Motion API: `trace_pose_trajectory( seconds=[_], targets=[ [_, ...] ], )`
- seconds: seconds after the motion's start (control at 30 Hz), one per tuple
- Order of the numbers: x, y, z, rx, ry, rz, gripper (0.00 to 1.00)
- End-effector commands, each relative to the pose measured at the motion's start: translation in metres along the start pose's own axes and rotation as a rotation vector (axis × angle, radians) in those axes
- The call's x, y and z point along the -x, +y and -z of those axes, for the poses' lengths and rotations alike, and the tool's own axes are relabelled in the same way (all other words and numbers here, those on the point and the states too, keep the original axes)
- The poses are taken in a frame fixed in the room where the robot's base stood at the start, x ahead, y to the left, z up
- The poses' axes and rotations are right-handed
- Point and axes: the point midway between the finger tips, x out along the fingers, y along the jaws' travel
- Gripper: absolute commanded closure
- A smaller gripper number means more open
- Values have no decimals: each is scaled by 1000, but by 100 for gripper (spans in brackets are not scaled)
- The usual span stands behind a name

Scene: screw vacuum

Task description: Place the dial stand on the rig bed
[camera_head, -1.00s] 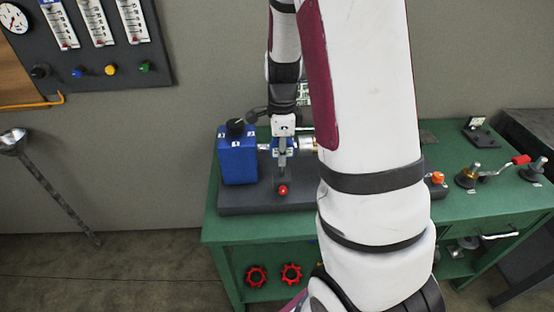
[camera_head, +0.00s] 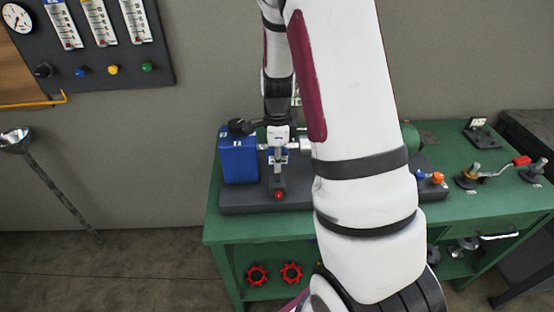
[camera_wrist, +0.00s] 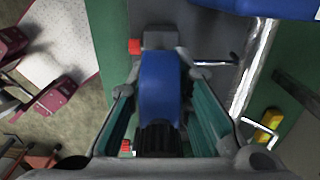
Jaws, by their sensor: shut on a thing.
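My gripper (camera_head: 280,148) is at the left part of the workbench, above the rig bed (camera_head: 238,202), a dark grey slab. In the wrist view, the gripper (camera_wrist: 161,84) is shut on the dial stand (camera_wrist: 160,90), with its teal pads on either side of the blue body. The stand has a black ribbed part near the camera and a grey base with a red knob at its far end. In the head view, the dial stand (camera_head: 279,182) hangs upright below the gripper, its base near the bed's front edge. I cannot tell whether the base touches the bed.
A blue box (camera_head: 239,160) stands on the bed left of the stand. A silver shaft (camera_wrist: 255,65) runs beside it in the wrist view. Handles and knobs (camera_head: 468,176) occupy the bench's right side. My arm hides the bed's middle.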

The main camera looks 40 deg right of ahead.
Motion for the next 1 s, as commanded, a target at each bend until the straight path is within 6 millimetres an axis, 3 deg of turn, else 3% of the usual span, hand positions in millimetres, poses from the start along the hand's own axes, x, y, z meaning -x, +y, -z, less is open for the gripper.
trace_pose_trajectory(
  seconds=[0.03, 0.1, 0.53, 1.0],
  targets=[
    [-1, 0, 0, 0, 0, 0, 74],
    [0, 0, 0, 0, 0, 0, 61],
    [9, -1, 0, 0, 0, 2, 61],
    [97, -1, -1, 0, -1, 4, 61]
  ],
)
